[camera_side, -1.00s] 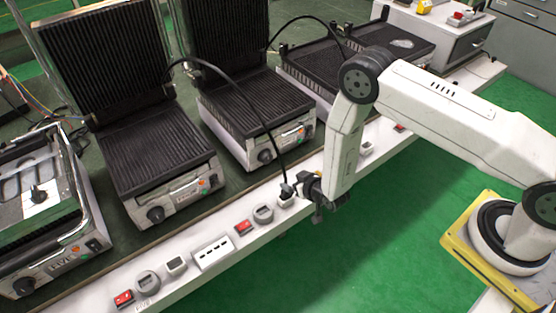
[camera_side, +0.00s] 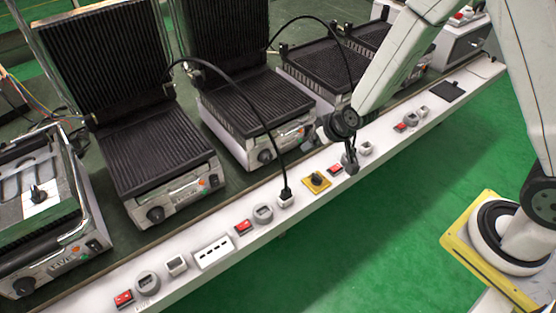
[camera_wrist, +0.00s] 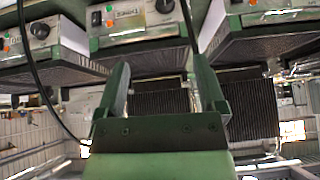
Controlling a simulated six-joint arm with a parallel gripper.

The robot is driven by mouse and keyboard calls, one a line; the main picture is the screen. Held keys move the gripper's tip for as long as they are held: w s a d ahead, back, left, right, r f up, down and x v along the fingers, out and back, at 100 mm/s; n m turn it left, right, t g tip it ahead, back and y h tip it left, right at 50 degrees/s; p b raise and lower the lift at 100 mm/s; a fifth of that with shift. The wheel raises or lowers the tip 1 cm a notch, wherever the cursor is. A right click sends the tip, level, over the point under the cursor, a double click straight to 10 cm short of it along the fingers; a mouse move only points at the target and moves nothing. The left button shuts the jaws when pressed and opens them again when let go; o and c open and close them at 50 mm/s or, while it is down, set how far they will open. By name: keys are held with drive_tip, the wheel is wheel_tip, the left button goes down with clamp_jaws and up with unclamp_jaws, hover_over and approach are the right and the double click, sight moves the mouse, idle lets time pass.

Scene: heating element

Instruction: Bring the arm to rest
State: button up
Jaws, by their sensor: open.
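My gripper (camera_wrist: 165,95) is open and empty in the wrist view, its two green fingers apart with grills behind them. In the side view my gripper (camera_side: 351,165) is small and dark. It hangs from my wrist over the white control strip (camera_side: 330,205), to the right of the plugged-in socket. Whether it touches the strip cannot be told. My arm reaches in from the upper right.
Contact grills with raised ribbed lids, such as the middle one (camera_side: 150,150), line the bench. A black cable loops to a plug in a socket (camera_side: 286,199). A yellow-plated knob (camera_side: 316,182) and red switches (camera_side: 243,227) sit on the strip.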

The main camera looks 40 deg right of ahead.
drive_tip(key=s+d+r+g, duration=0.2)
drive_tip(key=s+r, duration=0.3)
drive_tip(key=s, duration=0.2)
drive_tip(key=s+d+r+g, duration=0.1)
drive_tip(key=s+r+g, duration=0.1)
drive_tip(key=s+r, duration=0.3)
drive_tip(key=s, duration=0.2)
drive_tip(key=shift+s+d, duration=0.35)
drive_tip(key=shift+d, duration=0.05)
